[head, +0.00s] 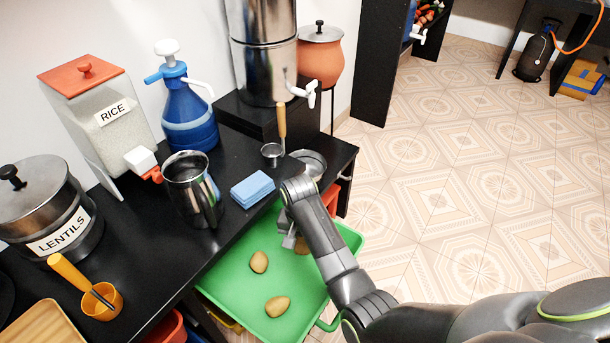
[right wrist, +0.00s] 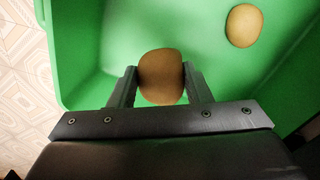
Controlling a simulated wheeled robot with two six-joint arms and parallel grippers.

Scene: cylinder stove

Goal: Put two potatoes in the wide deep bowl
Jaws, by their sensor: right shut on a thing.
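My right gripper (head: 293,241) reaches down into a green tray, and its fingers are shut on a brown potato (right wrist: 161,77). In the head view only a bit of this potato (head: 302,247) shows beside my arm. Two more potatoes lie in the tray, one nearer the middle (head: 259,262) and one toward the front (head: 277,306). One other potato (right wrist: 244,25) shows in the right wrist view. A metal bowl (head: 314,160) stands at the right end of the black counter, partly hidden by my right arm; its depth is hard to tell. My left gripper is not in view.
The green tray (head: 228,291) sits below the counter edge. On the black counter (head: 238,226) stand a blue sponge (head: 252,189), a metal pitcher (head: 192,189), a lentils pot (head: 52,207), a rice dispenser (head: 103,120) and a blue jug (head: 188,122). Tiled floor (head: 440,170) is open at right.

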